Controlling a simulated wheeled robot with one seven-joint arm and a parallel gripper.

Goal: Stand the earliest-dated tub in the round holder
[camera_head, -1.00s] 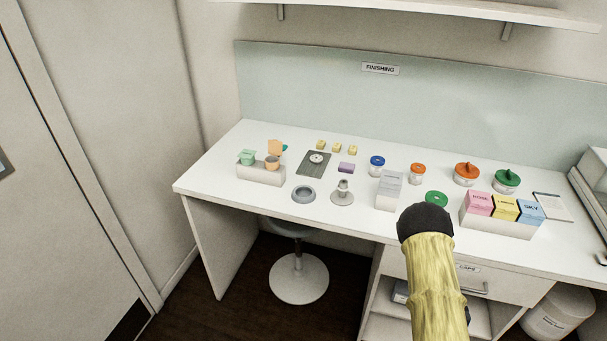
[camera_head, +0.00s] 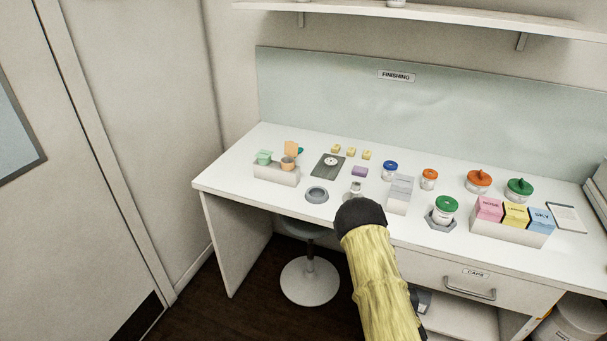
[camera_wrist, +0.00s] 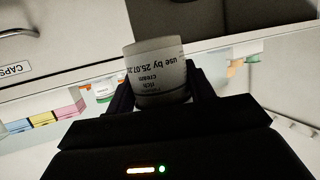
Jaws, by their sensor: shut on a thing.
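My gripper (camera_wrist: 160,92) is shut on a pale tub (camera_wrist: 155,72) in the wrist view. Its label reads "use by 25.07" with the year cut off, and "cream". In the head view my arm hides the gripper and this tub. A grey round holder (camera_head: 317,195) sits empty near the table's front edge, left of my arm. A green-lidded tub (camera_head: 446,205) stands on a grey hexagonal holder (camera_head: 440,224) right of my arm. A blue-lidded tub (camera_head: 390,168) and an orange-lidded tub (camera_head: 429,178) stand farther back; their dates are unreadable.
A box with small pots (camera_head: 277,174) is at the left. Colored boxes (camera_head: 515,214) stand at the right. A stool (camera_head: 309,280) is below the table.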

